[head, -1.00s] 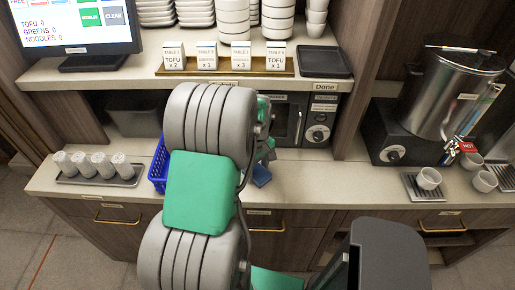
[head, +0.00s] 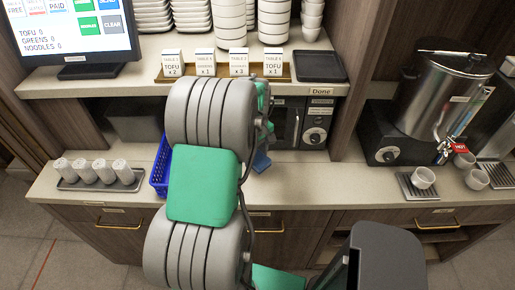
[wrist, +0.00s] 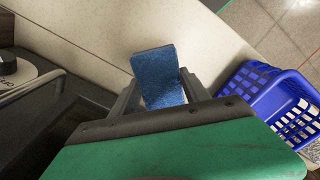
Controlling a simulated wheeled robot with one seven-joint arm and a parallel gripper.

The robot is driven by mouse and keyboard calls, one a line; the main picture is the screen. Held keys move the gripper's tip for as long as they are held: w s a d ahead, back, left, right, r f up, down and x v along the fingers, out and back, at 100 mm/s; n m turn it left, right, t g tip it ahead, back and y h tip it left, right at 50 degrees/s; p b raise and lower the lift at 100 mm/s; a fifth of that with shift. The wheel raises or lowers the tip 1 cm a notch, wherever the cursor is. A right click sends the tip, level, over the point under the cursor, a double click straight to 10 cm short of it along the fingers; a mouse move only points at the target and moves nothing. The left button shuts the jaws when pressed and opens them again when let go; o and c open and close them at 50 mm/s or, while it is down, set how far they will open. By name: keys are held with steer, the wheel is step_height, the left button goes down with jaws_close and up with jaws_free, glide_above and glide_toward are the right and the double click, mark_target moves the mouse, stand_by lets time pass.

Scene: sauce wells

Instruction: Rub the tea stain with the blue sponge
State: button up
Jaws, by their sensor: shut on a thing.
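The blue sponge (wrist: 158,75) is between the two fingers of my gripper (wrist: 160,92) in the wrist view, with its outer end sticking out past the fingertips. In the head view the sponge (head: 262,162) shows just right of my arm, over the pale counter (head: 310,185). My gripper is shut on it. I cannot tell whether the sponge touches the counter. My arm hides most of the gripper in the head view. I see no tea stain in either current view; part of the counter is hidden behind my arm.
A blue basket (wrist: 262,92) stands close beside the gripper. At right stand a metal urn (head: 440,95) and white cups (head: 423,177).

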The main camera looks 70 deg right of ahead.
steer(key=shift+r+p, duration=0.55)
steer(key=shift+r, duration=0.7)
steer(key=shift+w, duration=0.1)
